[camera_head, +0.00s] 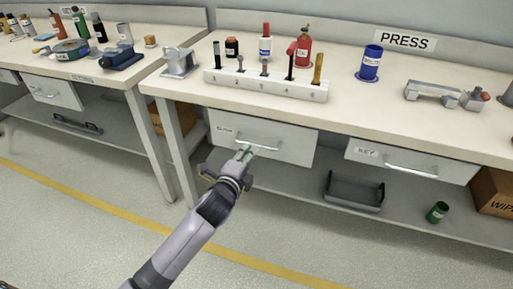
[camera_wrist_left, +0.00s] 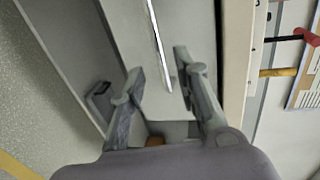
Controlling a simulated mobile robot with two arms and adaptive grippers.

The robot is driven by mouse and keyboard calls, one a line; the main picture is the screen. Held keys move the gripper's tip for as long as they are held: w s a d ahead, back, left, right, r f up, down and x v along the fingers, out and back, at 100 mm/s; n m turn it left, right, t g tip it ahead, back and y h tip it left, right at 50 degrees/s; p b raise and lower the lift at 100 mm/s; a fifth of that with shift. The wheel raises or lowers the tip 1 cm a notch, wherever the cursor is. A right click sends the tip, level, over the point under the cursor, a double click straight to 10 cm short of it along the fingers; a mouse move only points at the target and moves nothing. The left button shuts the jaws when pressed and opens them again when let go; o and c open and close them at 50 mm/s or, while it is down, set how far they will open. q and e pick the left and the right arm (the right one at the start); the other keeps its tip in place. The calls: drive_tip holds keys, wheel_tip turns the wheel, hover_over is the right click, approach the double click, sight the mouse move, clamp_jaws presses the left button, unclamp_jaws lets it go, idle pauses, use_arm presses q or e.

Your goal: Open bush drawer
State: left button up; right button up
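A grey-white drawer (camera_head: 290,147) with a small, hard-to-read label at its left hangs under the bench, below the numbered tool block. It looks shut. Its silver bar handle (camera_head: 265,147) runs across the front. My left gripper (camera_head: 245,151) is at the left part of this handle. In the left wrist view my gripper (camera_wrist_left: 158,62) is open, its two fingers apart, with the bright handle bar (camera_wrist_left: 157,38) lying in line with the gap between them. I cannot tell whether the fingers touch the bar. My right gripper is not in view.
A second drawer (camera_head: 410,163) labelled KEY is to the right. A grey bin (camera_head: 354,192) and a green can (camera_head: 437,212) stand on the lower shelf. The tool block (camera_head: 265,84) sits on the bench above. The floor in front is clear.

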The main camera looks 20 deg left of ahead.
use_arm(q)
drive_tip(key=shift+b+x, duration=0.65)
drive_tip(key=shift+x, duration=3.1)
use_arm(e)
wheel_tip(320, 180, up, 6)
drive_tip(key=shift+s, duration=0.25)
use_arm(q)
drive_tip(key=shift+c, duration=0.3)
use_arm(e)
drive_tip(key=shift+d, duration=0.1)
use_arm(q)
clamp_jaws()
